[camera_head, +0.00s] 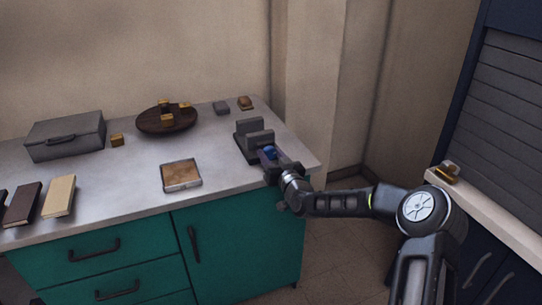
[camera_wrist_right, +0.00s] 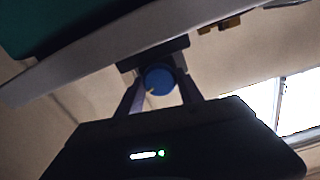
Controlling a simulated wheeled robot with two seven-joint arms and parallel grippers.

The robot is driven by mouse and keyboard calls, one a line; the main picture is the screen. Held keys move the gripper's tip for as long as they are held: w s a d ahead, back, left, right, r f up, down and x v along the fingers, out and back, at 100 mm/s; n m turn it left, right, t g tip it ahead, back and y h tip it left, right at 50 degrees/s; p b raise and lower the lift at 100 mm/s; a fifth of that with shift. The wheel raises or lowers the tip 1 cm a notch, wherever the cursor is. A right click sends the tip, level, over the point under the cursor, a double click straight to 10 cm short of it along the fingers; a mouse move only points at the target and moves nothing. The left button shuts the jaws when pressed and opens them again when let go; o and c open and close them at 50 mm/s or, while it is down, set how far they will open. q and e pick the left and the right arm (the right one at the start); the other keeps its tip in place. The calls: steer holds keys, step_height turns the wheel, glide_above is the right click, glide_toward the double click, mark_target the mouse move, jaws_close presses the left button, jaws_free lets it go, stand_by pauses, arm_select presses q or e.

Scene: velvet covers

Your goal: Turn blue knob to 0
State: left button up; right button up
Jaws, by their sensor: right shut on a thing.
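The blue knob (camera_head: 269,152) is on the front of a dark grey stepped block (camera_head: 252,138) near the right end of the counter. In the right wrist view the round blue knob (camera_wrist_right: 159,79) sits between the two fingers, with a small pale mark near its lower left edge. My right gripper (camera_head: 272,156) is shut on the knob, one finger on each side. The gripper also shows in the right wrist view (camera_wrist_right: 160,90). No number scale can be read. My left gripper is in neither view.
The counter (camera_head: 120,185) carries a grey case (camera_head: 66,136), a dark round tray (camera_head: 150,124) with several golden cubes, a square wooden-topped piece (camera_head: 181,175) and books (camera_head: 59,196). Teal drawers (camera_head: 95,265) are below. A shuttered cabinet (camera_head: 505,105) stands right.

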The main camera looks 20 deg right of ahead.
steer(key=shift+f+n+b, duration=0.15)
steer(key=shift+n+b, duration=0.45)
steer(key=shift+b, duration=0.3)
steer(key=n+b, duration=1.1)
steer(key=b, duration=0.4)
steer(key=shift+a+b, duration=0.15)
steer(key=shift+b, duration=0.25)
steer(key=shift+n+b, duration=0.95)
steer(key=shift+n, duration=0.25)
steer(key=o, duration=1.4)
steer(key=shift+c, duration=0.2)
